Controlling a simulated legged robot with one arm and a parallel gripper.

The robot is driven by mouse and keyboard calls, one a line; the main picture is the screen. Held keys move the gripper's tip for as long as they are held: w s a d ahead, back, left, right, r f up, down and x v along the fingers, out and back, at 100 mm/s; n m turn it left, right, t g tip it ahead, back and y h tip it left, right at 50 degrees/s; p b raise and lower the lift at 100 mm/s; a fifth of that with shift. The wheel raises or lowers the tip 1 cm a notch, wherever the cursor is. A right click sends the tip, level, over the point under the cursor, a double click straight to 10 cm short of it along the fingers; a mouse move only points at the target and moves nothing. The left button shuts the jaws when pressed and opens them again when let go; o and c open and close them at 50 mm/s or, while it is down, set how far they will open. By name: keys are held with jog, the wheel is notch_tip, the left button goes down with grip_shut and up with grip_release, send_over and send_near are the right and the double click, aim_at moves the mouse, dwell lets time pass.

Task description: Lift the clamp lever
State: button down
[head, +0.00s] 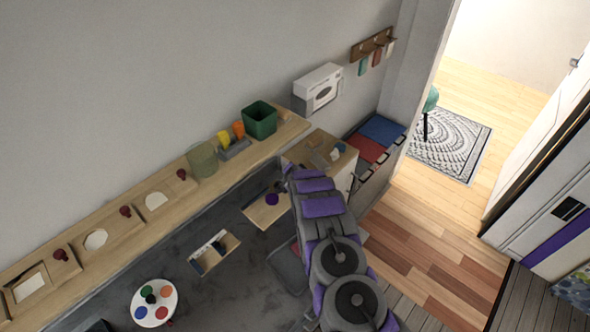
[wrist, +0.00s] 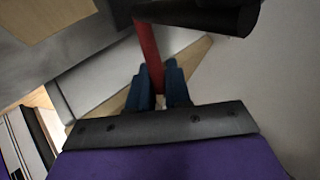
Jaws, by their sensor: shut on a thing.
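In the wrist view, the clamp lever (wrist: 149,55) is a red bar running down from a dark cylindrical part (wrist: 205,14) at the top. My gripper (wrist: 160,88) has blue fingers, one on each side of the red bar's lower end, and is shut on it. The exact contact is partly hidden between the fingers. In the head view, my purple and grey arm reaches toward the wooden bench by the wall. The fingertips and the lever cannot be made out there.
A long wooden shelf (head: 150,188) runs along the wall, with dark red knobs (head: 125,211) on it. A green bin (head: 259,119) stands at its far end. A round palette (head: 154,302) and a small tray (head: 215,251) are at lower left. The wooden floor (head: 430,245) at right is clear.

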jog(key=shift+w+r, duration=0.15)
jog(key=shift+r, duration=0.05)
dwell(0.3)
jog(key=c, duration=1.2)
grip_release()
jog(key=shift+w+f, duration=0.15)
jog(key=shift+f, duration=0.05)
jog(key=shift+o, duration=0.2)
jog(key=shift+b+v, duration=0.4)
jog(key=shift+v, duration=0.65)
jog(key=shift+s+d+r, duration=0.15)
jog(key=shift+s+r, duration=0.2)
jog(key=shift+s, duration=0.2)
jog(key=p+v, duration=0.1)
jog(key=v, duration=1.3)
jog(key=shift+r, duration=0.15)
jog(key=shift+w, duration=0.1)
